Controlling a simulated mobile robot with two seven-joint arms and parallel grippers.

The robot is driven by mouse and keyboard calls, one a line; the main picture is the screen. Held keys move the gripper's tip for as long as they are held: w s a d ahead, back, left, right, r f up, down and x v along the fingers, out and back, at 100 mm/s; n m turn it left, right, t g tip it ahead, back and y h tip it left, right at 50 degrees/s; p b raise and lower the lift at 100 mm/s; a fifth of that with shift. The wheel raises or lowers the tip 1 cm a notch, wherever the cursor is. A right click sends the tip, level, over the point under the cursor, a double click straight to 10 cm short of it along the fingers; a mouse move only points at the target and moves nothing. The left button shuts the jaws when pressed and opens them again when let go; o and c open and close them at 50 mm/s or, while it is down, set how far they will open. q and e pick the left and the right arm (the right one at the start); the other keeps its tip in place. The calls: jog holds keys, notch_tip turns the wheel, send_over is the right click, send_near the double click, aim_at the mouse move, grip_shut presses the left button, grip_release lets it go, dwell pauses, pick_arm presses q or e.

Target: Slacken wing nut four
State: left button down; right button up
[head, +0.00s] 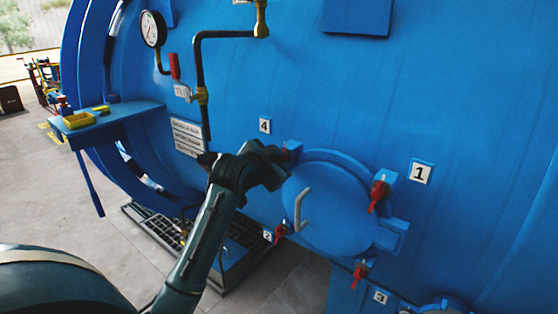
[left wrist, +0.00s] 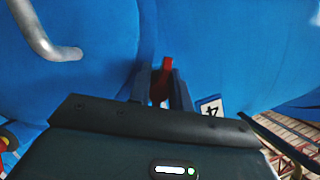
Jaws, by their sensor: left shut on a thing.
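The round blue hatch (head: 335,215) is set in the big blue vessel wall and carries a grey bent handle (head: 300,208). Label 4 (head: 265,125) is on the wall at the hatch's upper left, and it also shows in the left wrist view (left wrist: 210,107). My left gripper (head: 285,160) is at that upper-left corner. In the left wrist view its two fingers (left wrist: 162,84) are shut on red wing nut four (left wrist: 167,64), whose red end shows between them. In the head view my gripper largely hides this nut. My right gripper is not in view.
Red wing nuts one (head: 378,193), two (head: 280,232) and three (head: 360,270) sit around the hatch. A pipe with a gauge (head: 153,29) and a red-handled valve (head: 175,66) is above left. A blue shelf (head: 125,112) juts out at the left.

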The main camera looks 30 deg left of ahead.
pick_arm(q)
jog(key=c, duration=1.3)
grip_release()
jog(key=b+v, duration=0.1)
jog(key=v, duration=1.2)
jog(key=shift+s, duration=0.1)
